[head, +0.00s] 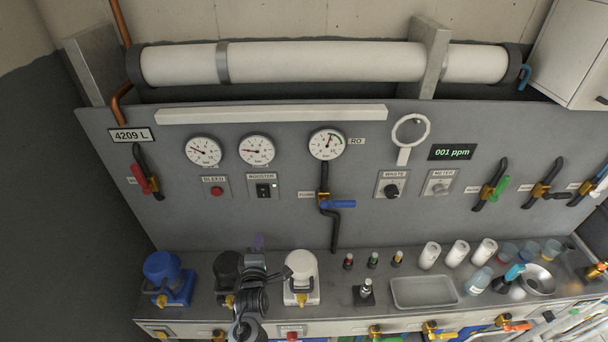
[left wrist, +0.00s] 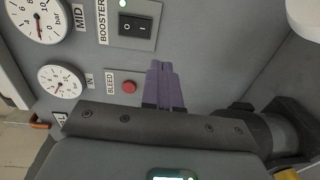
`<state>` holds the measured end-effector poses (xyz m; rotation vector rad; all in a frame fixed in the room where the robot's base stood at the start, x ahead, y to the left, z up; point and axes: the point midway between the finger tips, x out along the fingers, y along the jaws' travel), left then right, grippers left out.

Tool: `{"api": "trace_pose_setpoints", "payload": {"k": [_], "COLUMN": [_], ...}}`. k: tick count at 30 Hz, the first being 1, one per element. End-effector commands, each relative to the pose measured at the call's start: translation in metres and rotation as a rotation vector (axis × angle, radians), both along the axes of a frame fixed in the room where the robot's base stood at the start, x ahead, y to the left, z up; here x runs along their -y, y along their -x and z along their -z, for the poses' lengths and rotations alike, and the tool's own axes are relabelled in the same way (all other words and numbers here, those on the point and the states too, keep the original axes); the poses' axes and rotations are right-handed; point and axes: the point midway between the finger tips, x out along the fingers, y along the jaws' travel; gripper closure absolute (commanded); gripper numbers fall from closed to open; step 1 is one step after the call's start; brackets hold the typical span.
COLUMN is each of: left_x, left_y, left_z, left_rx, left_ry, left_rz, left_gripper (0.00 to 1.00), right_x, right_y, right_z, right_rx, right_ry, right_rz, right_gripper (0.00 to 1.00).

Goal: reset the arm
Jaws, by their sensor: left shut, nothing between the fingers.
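My left arm comes up from the bottom edge of the head view, over the front of the bench. My left gripper (head: 258,241) is between a black canister (head: 227,270) and a white canister (head: 302,268), with its purple fingertips toward the grey panel. In the left wrist view the purple fingers (left wrist: 164,86) are together, with nothing between them. They show in front of the panel, near the red BLEED button (left wrist: 129,87) and the black BOOSTER switch (left wrist: 139,24). My right gripper is in neither view.
A blue canister (head: 168,278) stands at the bench's left end. To the right are small bottles, a grey tray (head: 424,292), white cylinders (head: 457,253) and cups. Gauges (head: 257,150) and valve handles line the panel. The bench is fairly clear between the white canister and the small bottles.

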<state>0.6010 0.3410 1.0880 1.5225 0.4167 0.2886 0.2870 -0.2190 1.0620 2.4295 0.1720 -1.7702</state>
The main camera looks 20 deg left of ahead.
Motion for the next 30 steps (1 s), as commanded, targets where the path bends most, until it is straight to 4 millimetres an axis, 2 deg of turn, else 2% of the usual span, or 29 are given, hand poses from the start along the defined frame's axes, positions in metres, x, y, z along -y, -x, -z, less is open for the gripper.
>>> {"api": "trace_pose_setpoints", "payload": {"k": [5, 9, 13, 17, 21, 25, 30], "left_x": [-0.003, -0.009, -0.003, 0.026, 0.066, 0.101, 0.124], "left_y": [0.016, 0.051, 0.088, 0.129, 0.175, 0.222, 0.266], "left_z": [0.023, 0.055, 0.058, 0.06, 0.057, 0.045, 0.022], "left_rx": [-0.044, -0.112, -0.167, -0.369, -0.625, -0.842, -1.019], "left_ry": [-0.008, -0.049, -0.102, -0.222, -0.421, -0.657, -0.947], "left_rz": [0.0, 0.018, 0.092, 0.265, 0.51, 0.783, 1.093], "left_gripper": [1.0, 1.0, 1.0, 1.0, 1.0, 1.0, 1.0], "right_x": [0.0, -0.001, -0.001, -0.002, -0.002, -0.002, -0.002], "right_y": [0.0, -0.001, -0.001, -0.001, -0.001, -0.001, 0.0], "right_z": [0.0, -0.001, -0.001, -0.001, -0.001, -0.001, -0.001], "right_rx": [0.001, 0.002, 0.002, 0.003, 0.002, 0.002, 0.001], "right_ry": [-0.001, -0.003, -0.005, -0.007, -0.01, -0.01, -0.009], "right_rz": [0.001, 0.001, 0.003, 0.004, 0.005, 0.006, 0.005], "right_gripper": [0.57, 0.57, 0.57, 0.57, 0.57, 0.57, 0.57]}}
